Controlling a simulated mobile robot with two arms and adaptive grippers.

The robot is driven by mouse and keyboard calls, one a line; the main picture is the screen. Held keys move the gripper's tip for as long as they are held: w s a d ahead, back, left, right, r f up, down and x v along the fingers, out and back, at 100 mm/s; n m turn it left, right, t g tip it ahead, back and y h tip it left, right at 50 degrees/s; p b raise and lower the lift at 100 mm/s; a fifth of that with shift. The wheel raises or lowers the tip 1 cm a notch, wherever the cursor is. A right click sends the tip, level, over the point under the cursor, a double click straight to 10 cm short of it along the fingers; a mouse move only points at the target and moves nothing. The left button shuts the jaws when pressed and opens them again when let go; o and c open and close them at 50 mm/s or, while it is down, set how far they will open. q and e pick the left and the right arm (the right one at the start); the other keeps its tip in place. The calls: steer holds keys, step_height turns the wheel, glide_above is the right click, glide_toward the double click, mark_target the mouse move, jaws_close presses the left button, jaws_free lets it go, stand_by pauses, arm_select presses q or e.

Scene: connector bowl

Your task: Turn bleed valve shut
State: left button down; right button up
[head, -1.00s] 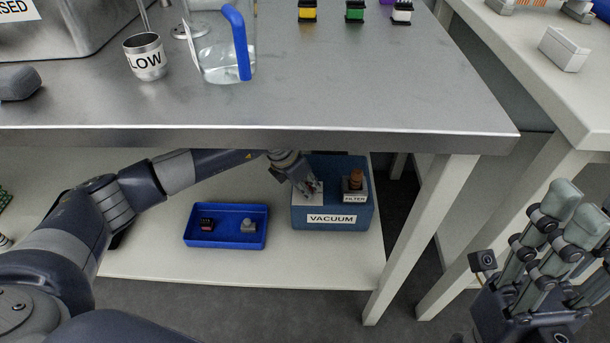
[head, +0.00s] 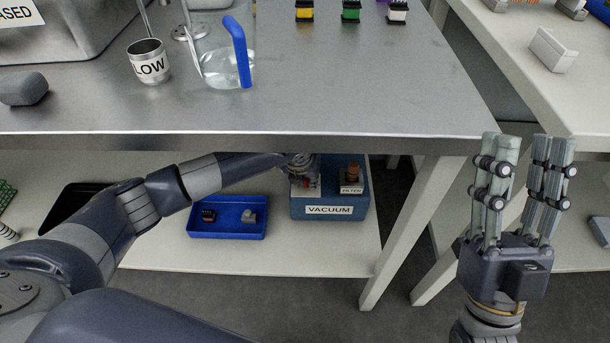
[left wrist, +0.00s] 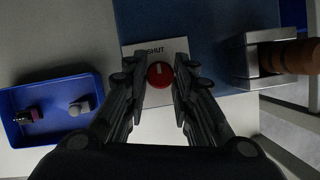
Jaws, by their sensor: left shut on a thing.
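The bleed valve is a red round knob (left wrist: 160,76) with a pale pointer mark, on a white plate (left wrist: 140,54) lettered SHUT. In the left wrist view the mark points up, roughly toward the lettering. The plate is on the blue VACUUM unit (head: 330,211) on the lower shelf. My left gripper (left wrist: 157,66) has its fingers on both sides of the knob and is shut on it. In the head view my left gripper (head: 302,172) is over the plate, partly hidden by the table edge. My right gripper (head: 527,140) is open and empty, its fingers pointing up beside the table.
A brown-topped FILTER part (head: 352,176) stands on the unit, right of the valve. A blue tray (head: 228,231) with small parts lies to the left on the shelf. The metal tabletop (head: 330,90) overhangs my left forearm. A white table leg (head: 412,225) stands to the right.

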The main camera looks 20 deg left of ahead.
stand_by(0.4)
arm_select(q)
steer(key=c, duration=1.3)
jaws_free()
steer(key=shift+c, duration=0.2)
steer(key=v, duration=0.7)
steer(key=shift+r, duration=0.25)
steer(key=shift+s+f, duration=0.1)
